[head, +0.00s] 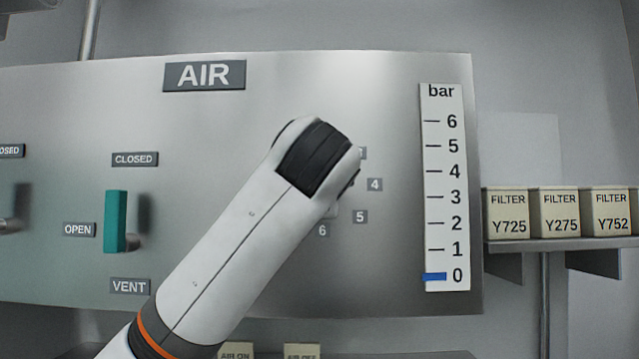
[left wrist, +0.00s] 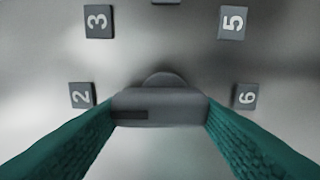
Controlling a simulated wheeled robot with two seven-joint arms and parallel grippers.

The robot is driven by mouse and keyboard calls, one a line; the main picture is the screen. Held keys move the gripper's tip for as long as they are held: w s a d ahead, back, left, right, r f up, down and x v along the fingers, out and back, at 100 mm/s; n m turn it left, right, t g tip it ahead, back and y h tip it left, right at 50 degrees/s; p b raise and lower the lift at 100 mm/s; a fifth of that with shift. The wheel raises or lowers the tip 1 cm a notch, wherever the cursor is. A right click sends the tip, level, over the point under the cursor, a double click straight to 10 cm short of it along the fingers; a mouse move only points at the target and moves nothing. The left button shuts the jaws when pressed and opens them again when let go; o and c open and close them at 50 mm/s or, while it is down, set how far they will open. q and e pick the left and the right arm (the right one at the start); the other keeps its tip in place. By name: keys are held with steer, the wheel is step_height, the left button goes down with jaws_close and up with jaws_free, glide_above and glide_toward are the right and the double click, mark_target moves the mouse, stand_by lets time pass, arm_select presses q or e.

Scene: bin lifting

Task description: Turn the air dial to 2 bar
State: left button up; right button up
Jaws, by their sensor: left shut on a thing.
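The air dial (left wrist: 165,106) shows in the left wrist view as a grey bar-shaped knob with a dark mark on its left half, the side of the 2 label (left wrist: 80,95). My left gripper (left wrist: 160,110) has its teal fingers at both ends of the knob and is shut on it. In the head view my left arm hides the dial and the fingers. The bar scale (head: 447,190) has its blue marker (head: 435,277) at 0. The right gripper is not in view.
Labels 3 (left wrist: 98,21), 5 (left wrist: 232,22) and 6 (left wrist: 246,96) also ring the dial. A teal vent lever (head: 116,222) stands upright to the left on the steel panel (head: 390,90). Filter boxes (head: 559,213) sit on a shelf at the right.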

arm_select(q)
steer(key=shift+f, duration=0.1)
stand_by(0.3)
steer(key=o, duration=1)
steer(key=s+b, duration=0.5)
steer(key=s, duration=0.7)
